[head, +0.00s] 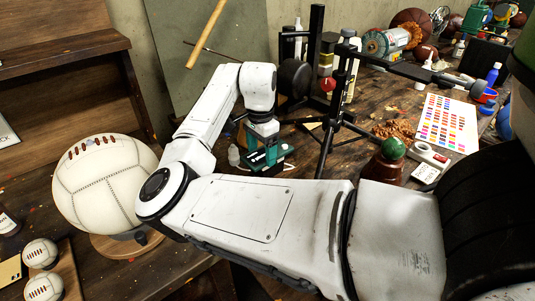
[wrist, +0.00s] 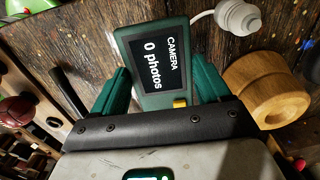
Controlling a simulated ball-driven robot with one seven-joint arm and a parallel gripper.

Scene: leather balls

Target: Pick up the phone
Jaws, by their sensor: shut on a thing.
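The phone (wrist: 157,62) is a dark green slab with a lit black screen reading "CAMERA 0 photos" and a small yellow button at its lower edge. In the wrist view it lies between the two green fingers of my gripper (wrist: 163,78), which is shut on it. The head view shows my gripper (head: 265,158) reaching down at the workbench beyond my arm. There the phone is hard to make out against the green gripper. I cannot tell whether it touches the wood.
In the wrist view a turned wooden piece (wrist: 266,88) stands close right of the gripper, and a white fitting (wrist: 238,17) with a cord lies above. In the head view a black stand (head: 330,120) rises right of the gripper; a large white ball (head: 105,180) sits left.

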